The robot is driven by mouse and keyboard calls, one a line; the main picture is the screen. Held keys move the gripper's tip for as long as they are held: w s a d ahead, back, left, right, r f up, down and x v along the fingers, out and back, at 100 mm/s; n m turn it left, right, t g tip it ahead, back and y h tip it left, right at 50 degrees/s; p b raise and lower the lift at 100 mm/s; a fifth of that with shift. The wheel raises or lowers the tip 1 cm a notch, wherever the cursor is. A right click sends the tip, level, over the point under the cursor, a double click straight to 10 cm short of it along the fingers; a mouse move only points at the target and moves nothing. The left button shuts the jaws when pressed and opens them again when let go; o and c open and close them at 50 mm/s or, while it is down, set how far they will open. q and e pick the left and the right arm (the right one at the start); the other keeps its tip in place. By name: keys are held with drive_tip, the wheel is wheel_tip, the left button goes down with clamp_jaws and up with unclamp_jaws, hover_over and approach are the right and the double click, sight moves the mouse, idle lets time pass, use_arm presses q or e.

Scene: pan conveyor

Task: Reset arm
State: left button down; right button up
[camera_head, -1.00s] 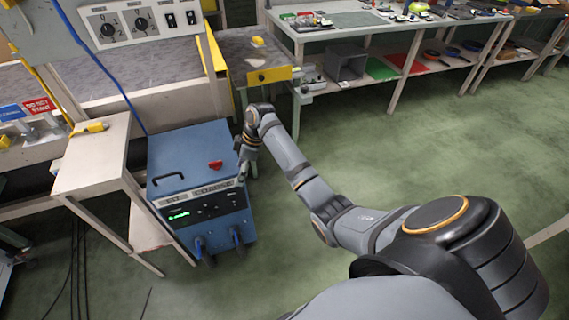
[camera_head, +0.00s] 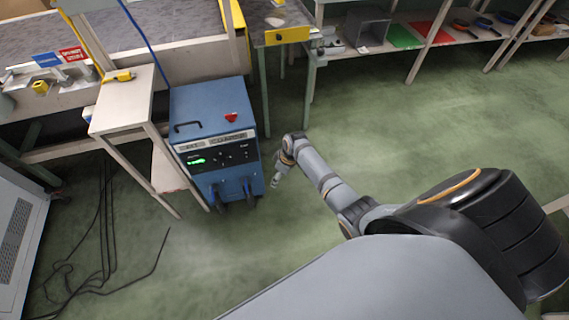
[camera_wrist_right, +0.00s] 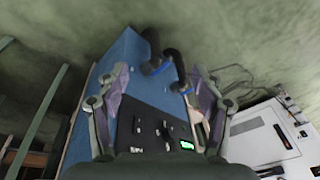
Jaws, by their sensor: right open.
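My right arm reaches from the lower right into the head view. Its gripper (camera_head: 276,180) hangs over the green floor, just right of the blue machine (camera_head: 210,110), apart from it in the picture. In the right wrist view my right gripper (camera_wrist_right: 160,90) has its two fingers spread wide with nothing between them. The blue machine (camera_wrist_right: 150,100) fills the view behind the fingers, with its dark panel and green display. My left gripper is not in view.
A small beige table (camera_head: 125,98) stands left of the blue machine. Black cables (camera_head: 100,230) lie on the floor near a grey cabinet (camera_head: 20,235). A long shelf bench (camera_head: 440,55) runs along the back right. Open green floor (camera_head: 430,130) lies right of my arm.

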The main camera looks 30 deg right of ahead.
drive_tip(key=shift+s+d+f+m, duration=0.1)
drive_tip(key=shift+s+f+m, duration=0.2)
drive_tip(key=shift+s+f, duration=0.55)
drive_tip(key=shift+r, duration=0.1)
drive_tip(key=s+d+f+m+h+p, duration=0.1)
drive_tip(key=s+f+m+p, duration=0.15)
drive_tip(key=s+f, duration=0.55)
drive_tip(key=s+d+f+m+h+p, duration=0.1)
drive_tip(key=s+d+f+p, duration=0.3)
drive_tip(key=s, duration=0.9)
drive_tip(key=s+a+f+m, duration=0.1)
drive_tip(key=s, duration=0.8)
drive_tip(key=s+a+f+h, duration=0.1)
drive_tip(key=s+f, duration=0.1)
drive_tip(key=s, duration=0.7)
drive_tip(key=shift+s+a+f+m+g+p, duration=0.2)
drive_tip(key=shift+s+f+m+g+p, duration=0.1)
drive_tip(key=shift+m+p, duration=0.1)
drive_tip(key=shift+c, duration=0.2)
